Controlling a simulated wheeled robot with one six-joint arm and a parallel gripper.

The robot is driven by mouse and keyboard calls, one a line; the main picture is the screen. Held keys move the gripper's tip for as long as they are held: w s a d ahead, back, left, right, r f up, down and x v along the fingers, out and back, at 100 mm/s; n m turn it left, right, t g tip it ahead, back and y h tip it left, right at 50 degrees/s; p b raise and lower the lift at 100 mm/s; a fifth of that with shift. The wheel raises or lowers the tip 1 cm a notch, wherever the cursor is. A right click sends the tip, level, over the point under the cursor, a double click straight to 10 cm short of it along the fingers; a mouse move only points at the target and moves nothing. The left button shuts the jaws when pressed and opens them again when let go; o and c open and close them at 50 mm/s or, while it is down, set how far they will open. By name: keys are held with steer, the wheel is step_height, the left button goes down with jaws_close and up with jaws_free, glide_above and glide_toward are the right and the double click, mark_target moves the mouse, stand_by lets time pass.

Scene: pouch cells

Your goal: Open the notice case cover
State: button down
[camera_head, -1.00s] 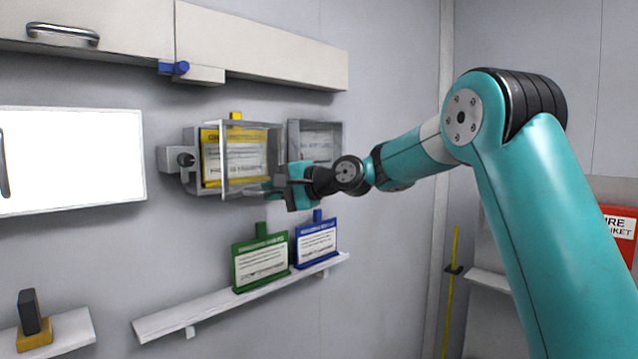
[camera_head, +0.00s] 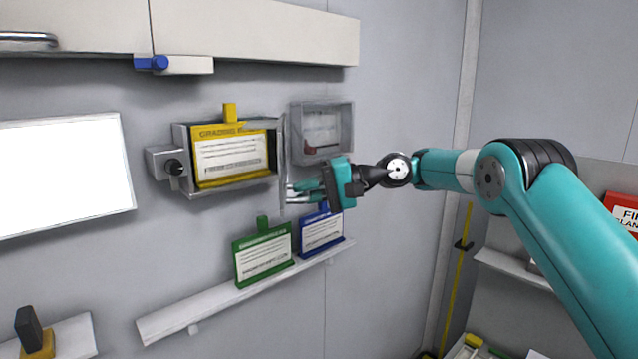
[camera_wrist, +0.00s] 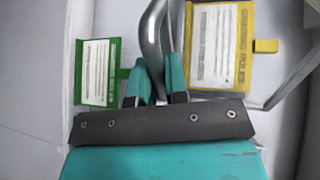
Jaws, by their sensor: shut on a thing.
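The notice case (camera_head: 183,140) is a grey box on the wall with a yellow-framed notice (camera_head: 232,156) inside. Its cover (camera_head: 283,150) stands out from the case's right side and shows almost edge-on, leaving the front uncovered. My gripper (camera_head: 293,193) is at the cover's lower part, right of the case. In the wrist view, my gripper (camera_wrist: 155,88) is shut on a curved silver handle (camera_wrist: 152,40); the fingers hide its lower end. The yellow notice also shows in the wrist view (camera_wrist: 222,45), tilted on its side.
A second clear case (camera_head: 322,132) is on the wall just right of the cover. Below, a shelf (camera_head: 215,309) holds a green notice (camera_head: 263,254) and a blue notice (camera_head: 321,233). A grey latch block (camera_head: 160,165) is left of the case.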

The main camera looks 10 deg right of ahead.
steer(key=shift+f, duration=0.1)
stand_by(0.3)
steer(key=c, duration=1.1)
jaws_free()
steer(key=shift+a, duration=0.1)
steer(key=shift+c, duration=0.2)
steer(key=shift+b, duration=0.5)
